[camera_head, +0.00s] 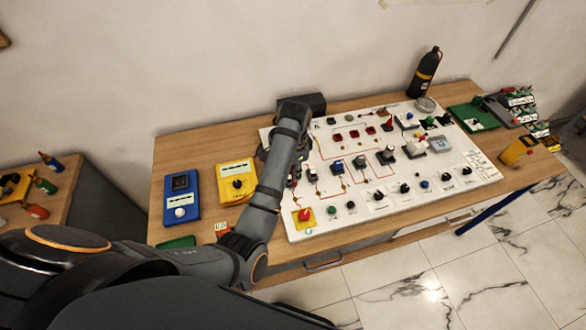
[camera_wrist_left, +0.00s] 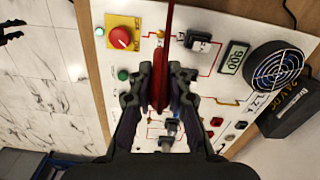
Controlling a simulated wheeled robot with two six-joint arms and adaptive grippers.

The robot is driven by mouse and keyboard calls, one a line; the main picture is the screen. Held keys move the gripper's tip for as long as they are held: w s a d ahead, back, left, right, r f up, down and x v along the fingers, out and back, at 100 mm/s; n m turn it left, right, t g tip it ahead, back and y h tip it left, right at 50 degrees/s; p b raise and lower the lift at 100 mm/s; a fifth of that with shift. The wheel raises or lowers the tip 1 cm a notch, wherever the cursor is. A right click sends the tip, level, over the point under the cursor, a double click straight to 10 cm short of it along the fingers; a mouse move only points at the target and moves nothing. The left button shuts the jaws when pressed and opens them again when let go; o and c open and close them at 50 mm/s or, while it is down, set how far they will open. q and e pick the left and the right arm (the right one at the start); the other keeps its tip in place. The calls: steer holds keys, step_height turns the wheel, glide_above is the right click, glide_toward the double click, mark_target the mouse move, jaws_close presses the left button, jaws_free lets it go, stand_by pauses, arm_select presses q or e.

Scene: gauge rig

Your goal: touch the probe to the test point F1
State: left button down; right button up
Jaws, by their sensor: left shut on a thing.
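My left gripper (camera_wrist_left: 160,88) is shut on a red probe (camera_wrist_left: 165,45), seen between the fingers in the left wrist view. The probe's tip is not clearly visible. In the head view my left arm covers the gripper and the left part of the white panel (camera_head: 466,160). The panel carries red lines and small brass points; one brass point (camera_wrist_left: 160,34) shows beside the probe in the wrist view. I cannot read which point is F1. A dark claw-like shape (camera_wrist_left: 12,30) at the wrist view's left edge appears to be my right gripper; its opening is unclear.
A red stop button (camera_head: 305,215) sits at the panel's front left corner. Switches and knobs rise from the panel. A fan (camera_wrist_left: 278,75) and a black box (camera_wrist_left: 290,110) are at its back left. Blue (camera_head: 181,197) and yellow (camera_head: 237,183) meters lie left of it.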

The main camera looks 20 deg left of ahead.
mark_target(295, 184)
arm_select(q)
step_height(295, 184, down, 3)
steer(key=shift+w+d+r, duration=0.1)
steer(key=shift+w, duration=0.05)
step_height(295, 184, down, 3)
steer(key=shift+f, duration=0.95)
arm_select(e)
steer(key=shift+w+d, duration=0.25)
steer(key=shift+w, duration=0.25)
steer(key=shift+w+d, duration=0.2)
steer(key=shift+w, duration=0.25)
steer(key=shift+w, duration=0.15)
arm_select(q)
steer(key=shift+r, duration=4.05)
arm_select(e)
steer(key=shift+a, duration=0.1)
